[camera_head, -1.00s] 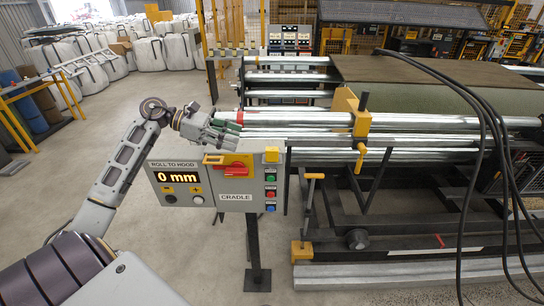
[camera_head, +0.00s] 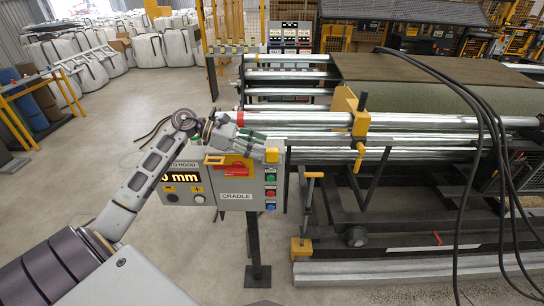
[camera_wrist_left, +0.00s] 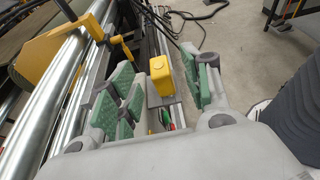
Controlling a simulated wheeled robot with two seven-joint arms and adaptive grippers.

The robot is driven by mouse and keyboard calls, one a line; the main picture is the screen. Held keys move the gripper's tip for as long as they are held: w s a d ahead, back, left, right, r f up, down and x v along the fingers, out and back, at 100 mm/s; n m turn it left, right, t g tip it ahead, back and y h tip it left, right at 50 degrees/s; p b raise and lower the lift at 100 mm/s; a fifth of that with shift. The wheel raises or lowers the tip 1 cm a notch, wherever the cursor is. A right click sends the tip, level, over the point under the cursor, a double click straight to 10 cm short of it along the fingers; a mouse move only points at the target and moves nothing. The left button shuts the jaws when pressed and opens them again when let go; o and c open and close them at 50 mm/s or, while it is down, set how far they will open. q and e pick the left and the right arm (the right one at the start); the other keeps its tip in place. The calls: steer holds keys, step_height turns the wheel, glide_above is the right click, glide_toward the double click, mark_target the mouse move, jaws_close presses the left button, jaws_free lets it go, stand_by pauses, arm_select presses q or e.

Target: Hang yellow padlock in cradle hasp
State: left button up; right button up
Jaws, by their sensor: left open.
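The yellow padlock (camera_head: 271,155) sits at the top right corner of the grey control box (camera_head: 236,205) labelled CRADLE. My left gripper (camera_head: 260,147) is open beside the padlock. In the left wrist view, the padlock (camera_wrist_left: 164,76) stands upright on a small grey ledge (camera_wrist_left: 158,97) between the green finger pads, with a gap to the right pad. Its shackle is not visible. I cannot make out the hasp clearly. My right gripper is not in view.
Steel rollers (camera_head: 300,119) run just behind the box. A yellow bracket (camera_head: 351,112) stands on them to the right. Black cables (camera_head: 480,140) hang at the right. Open floor (camera_head: 130,110) lies left of the box.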

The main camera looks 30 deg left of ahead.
mark_target(269, 149)
arm_select(q)
steer(key=shift+p+x, duration=0.65)
steer(key=shift+x, duration=0.45)
steer(key=shift+p+x, duration=0.5)
steer(key=shift+x, duration=1)
steer(key=shift+a+f, duration=0.1)
steer(key=shift+f, duration=0.1)
jaws_close()
